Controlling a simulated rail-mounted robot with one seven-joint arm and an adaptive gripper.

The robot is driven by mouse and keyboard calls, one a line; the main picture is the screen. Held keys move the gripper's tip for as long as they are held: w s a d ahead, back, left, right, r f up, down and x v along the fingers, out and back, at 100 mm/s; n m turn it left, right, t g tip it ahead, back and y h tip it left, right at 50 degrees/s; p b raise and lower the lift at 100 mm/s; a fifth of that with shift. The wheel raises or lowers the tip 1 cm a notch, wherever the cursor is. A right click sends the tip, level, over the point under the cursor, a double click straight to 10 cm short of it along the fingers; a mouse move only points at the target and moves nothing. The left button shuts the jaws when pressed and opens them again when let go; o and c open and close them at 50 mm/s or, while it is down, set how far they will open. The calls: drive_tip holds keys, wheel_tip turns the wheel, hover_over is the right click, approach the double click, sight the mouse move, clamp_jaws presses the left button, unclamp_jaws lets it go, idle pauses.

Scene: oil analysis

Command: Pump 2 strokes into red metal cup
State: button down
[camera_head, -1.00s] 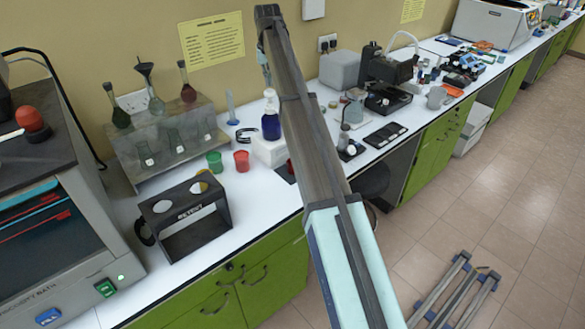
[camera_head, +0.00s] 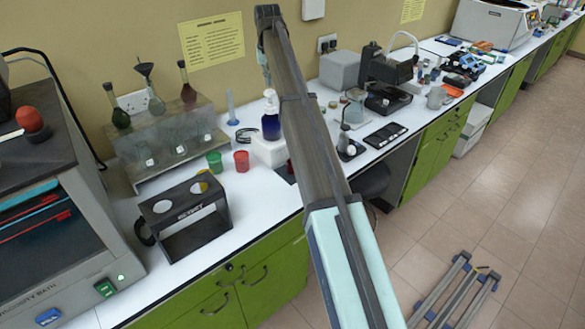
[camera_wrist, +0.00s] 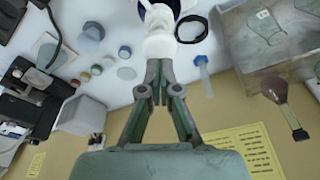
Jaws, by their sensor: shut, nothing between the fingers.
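A dark blue bottle (camera_head: 271,127) with a white pump top (camera_head: 270,99) stands on a white block (camera_head: 268,151) on the bench, left of my arm. The red metal cup (camera_head: 241,161) stands just left of the block, beside a green cup (camera_head: 214,161). In the wrist view, my gripper (camera_wrist: 160,66) has its fingers shut with nothing between them. The tips are at the white pump top (camera_wrist: 160,42); whether they touch it I cannot tell. The blue bottle is only partly visible at that view's top edge.
A black stand (camera_head: 185,218) with holes sits in front of the cups. A rack of flasks (camera_head: 165,140) stands behind left, and a blue-tinted cylinder (camera_head: 232,107) stands behind the cups. A microscope-like device (camera_head: 385,80) is at right.

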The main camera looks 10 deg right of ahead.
sight(270, 91)
drive_tip(key=shift+f, duration=0.1)
drive_tip(key=shift+f+b, duration=0.45)
drive_tip(key=shift+f, duration=1.6)
drive_tip(key=shift+r, duration=0.15)
drive_tip(key=shift+r+p, duration=1.05)
drive_tip(key=shift+r, duration=0.9)
drive_tip(key=shift+f, duration=0.2)
